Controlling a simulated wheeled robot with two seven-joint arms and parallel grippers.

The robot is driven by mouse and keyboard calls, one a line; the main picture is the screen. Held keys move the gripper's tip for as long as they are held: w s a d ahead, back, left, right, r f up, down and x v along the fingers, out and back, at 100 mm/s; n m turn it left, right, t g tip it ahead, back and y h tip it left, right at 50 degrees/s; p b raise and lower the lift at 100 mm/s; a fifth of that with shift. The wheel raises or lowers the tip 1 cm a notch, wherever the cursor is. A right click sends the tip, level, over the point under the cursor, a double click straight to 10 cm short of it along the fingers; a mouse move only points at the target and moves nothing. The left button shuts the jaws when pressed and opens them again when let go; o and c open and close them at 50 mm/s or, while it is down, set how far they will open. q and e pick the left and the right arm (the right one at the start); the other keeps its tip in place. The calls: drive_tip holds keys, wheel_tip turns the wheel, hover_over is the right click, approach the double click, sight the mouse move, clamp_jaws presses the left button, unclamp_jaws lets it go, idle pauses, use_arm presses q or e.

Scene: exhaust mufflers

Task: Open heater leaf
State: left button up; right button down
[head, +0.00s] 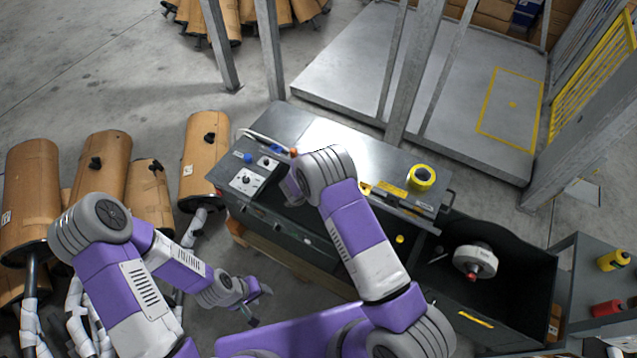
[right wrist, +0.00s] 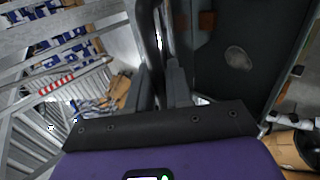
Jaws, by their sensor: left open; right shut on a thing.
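The heater appears to be the long dark grey metal bench (head: 385,152) in the middle of the head view. Its right end has an open dark bin (head: 535,268). My right arm reaches over the bench and hides its own gripper in the head view. In the right wrist view, my right gripper (right wrist: 165,85) is shut on a dark bar (right wrist: 149,35). A dark panel (right wrist: 225,90) with an oval pale patch stands beside it; I cannot tell whether this is the leaf. My left gripper (head: 257,306) is open and empty, low in front of the bench.
Cardboard-wrapped mufflers (head: 100,170) stand at the left. A yellow tape roll (head: 421,177) lies on the bench, and a white disc-shaped part (head: 475,259) lies in the bin. Grey metal posts (head: 412,75) rise behind. A side shelf (head: 590,275) stands at the right.

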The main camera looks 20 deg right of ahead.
drive_tip(key=shift+w+d+r, duration=0.25)
drive_tip(key=shift+w+d, duration=0.1)
drive_tip(key=c, duration=1.2)
unclamp_jaws()
drive_tip(key=v, duration=0.7)
drive_tip(key=shift+s+a+r, duration=0.15)
drive_tip(key=shift+s, duration=0.05)
